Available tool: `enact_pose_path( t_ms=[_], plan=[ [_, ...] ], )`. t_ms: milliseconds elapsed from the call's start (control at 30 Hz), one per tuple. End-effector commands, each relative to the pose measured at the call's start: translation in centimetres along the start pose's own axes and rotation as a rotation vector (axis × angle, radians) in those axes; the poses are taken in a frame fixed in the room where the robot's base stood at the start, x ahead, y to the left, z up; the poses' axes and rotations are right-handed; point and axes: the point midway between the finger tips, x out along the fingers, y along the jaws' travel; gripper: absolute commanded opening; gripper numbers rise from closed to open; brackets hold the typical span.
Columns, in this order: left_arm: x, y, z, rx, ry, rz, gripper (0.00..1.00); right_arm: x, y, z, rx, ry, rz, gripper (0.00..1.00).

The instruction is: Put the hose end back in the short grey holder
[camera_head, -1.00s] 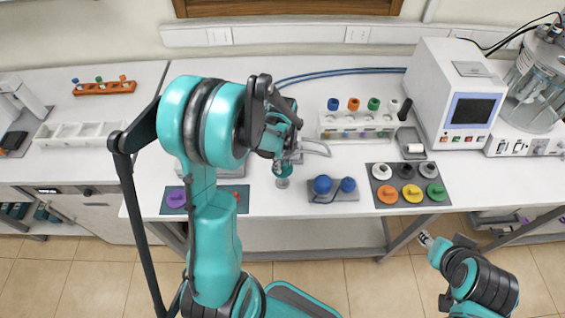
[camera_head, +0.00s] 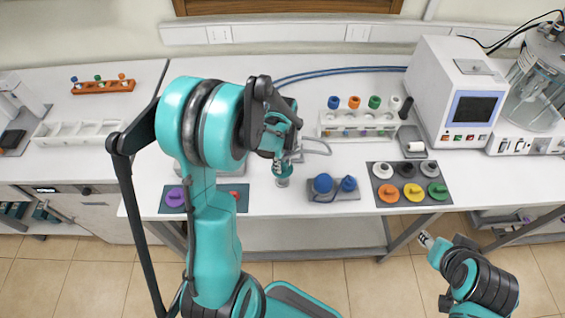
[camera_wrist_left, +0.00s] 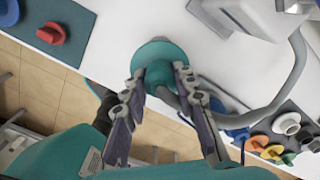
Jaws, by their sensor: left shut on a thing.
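My left gripper (camera_head: 284,158) is over the front part of the bench, in the middle of the head view. In the left wrist view, my left gripper (camera_wrist_left: 158,82) has its two dark fingers on either side of a teal flared piece (camera_wrist_left: 160,52), shut on the hose end. A grey hose (camera_wrist_left: 288,85) runs from between the fingers and curves up to the right. In the head view, the hose (camera_head: 322,146) shows right of the gripper. I cannot make out the short grey holder for sure. My right gripper (camera_head: 426,240) hangs in front of the bench.
A grey pad with blue pieces (camera_head: 318,195) lies right of the gripper, near the front edge. A dark mat with coloured knobs (camera_head: 375,205) is farther right. A white rack (camera_head: 325,120) stands behind. A purple knob (camera_head: 175,197) is left of my arm.

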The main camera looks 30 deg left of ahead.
Motion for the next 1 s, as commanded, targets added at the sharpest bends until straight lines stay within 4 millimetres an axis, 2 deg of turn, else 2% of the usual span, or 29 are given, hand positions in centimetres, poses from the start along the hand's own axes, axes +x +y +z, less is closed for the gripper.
enact_pose_path(
  t_ms=[100, 133, 467, 1000],
  plan=[
    [0.3, 0.0, 0.0, 0.0, 0.0, 0.0, 0.0, 0.2, 0.0, 0.2, 0.0, 0.0, 0.0, 0.4],
    [0.2, 0.0, 0.0, 0.0, 0.0, 0.0, 0.35, 0.2, 0.0, 0.1, 0.0, 0.0, 0.0, 0.4],
    [0.0, 0.0, 0.0, 0.0, 0.0, 0.0, 0.36, 0.0, 0.0, 0.0, 0.0, 0.0, 0.0, 0.4],
    [-4.5, 0.0, 0.0, 0.0, 0.0, 0.0, 0.36, -2.6, 0.0, -1.8, 0.0, 0.0, 0.0, 0.4]
  ],
)
